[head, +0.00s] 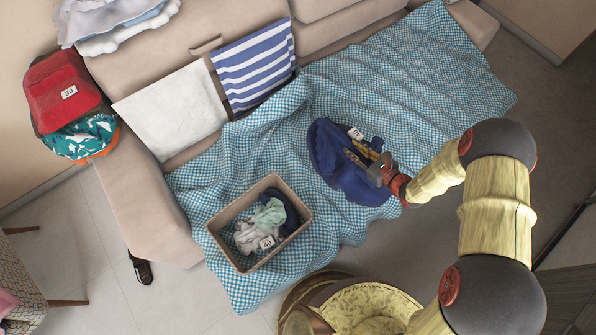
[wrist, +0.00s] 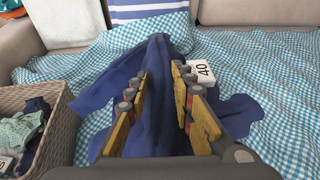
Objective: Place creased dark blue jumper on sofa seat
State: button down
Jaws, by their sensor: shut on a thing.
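The creased dark blue jumper (head: 340,165) is at the middle of the sofa, over the blue checked blanket that covers the seat (head: 440,75). My gripper (head: 372,153) is at its right side in the head view. In the wrist view my gripper (wrist: 165,85) has dark blue cloth (wrist: 160,60) between its fingers and is shut on it. The cloth rises in a fold between the fingers and spreads out on both sides over the blanket. A white tag marked 40 (wrist: 202,73) lies beside the right finger.
A wicker basket (head: 225,213) with several clothes stands on the blanket left of the jumper. A striped cushion (head: 254,66) and a white cushion (head: 174,110) lean on the backrest. Blanket right of the jumper is clear.

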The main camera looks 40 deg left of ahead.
jog(key=shift+s+a+f, duration=0.1)
jog(key=shift+s+a, duration=0.15)
jog(key=shift+a, duration=0.15)
jog(key=shift+f+b, duration=1.6)
jog(key=shift+f, duration=3.35)
jog(key=shift+f, duration=0.2)
jog(key=c, duration=1.5)
grip_release()
jog(key=shift+c, duration=0.2)
jog(key=shift+r, duration=0.1)
jog(key=shift+d+r, duration=0.15)
jog(key=shift+d, duration=0.05)
jog(key=p+v, duration=0.2)
jog(key=v, duration=0.9)
jog(key=shift+d+p, duration=0.3)
jog(key=shift+p, duration=0.1)
jog(key=shift+r, duration=0.1)
